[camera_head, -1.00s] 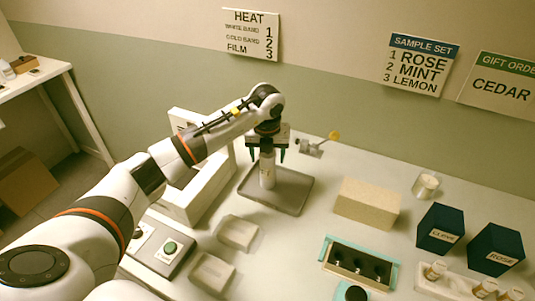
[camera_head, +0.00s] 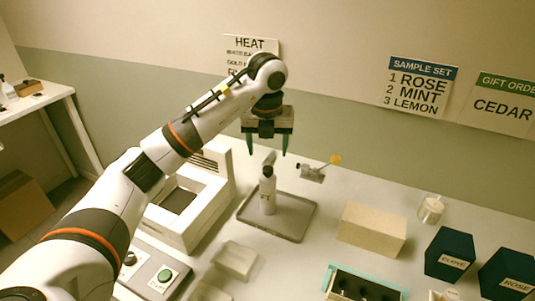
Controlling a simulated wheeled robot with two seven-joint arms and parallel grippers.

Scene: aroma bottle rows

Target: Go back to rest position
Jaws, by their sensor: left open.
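My left gripper (camera_head: 267,143) is open and empty, with its two dark green fingers pointing down. The bottle stands upright on a grey tray (camera_head: 294,224) on the table. My left arm reaches in from the lower left. My right gripper is not in view.
A white machine (camera_head: 187,230) stands left of the tray, near a box with a green button (camera_head: 165,275). A beige block (camera_head: 372,229), dark blue CLOVE (camera_head: 450,253) and ROSE (camera_head: 507,273) boxes and a teal-edged rack (camera_head: 330,284) are at right. A small yellow-tipped fixture (camera_head: 313,172) stands behind the tray.

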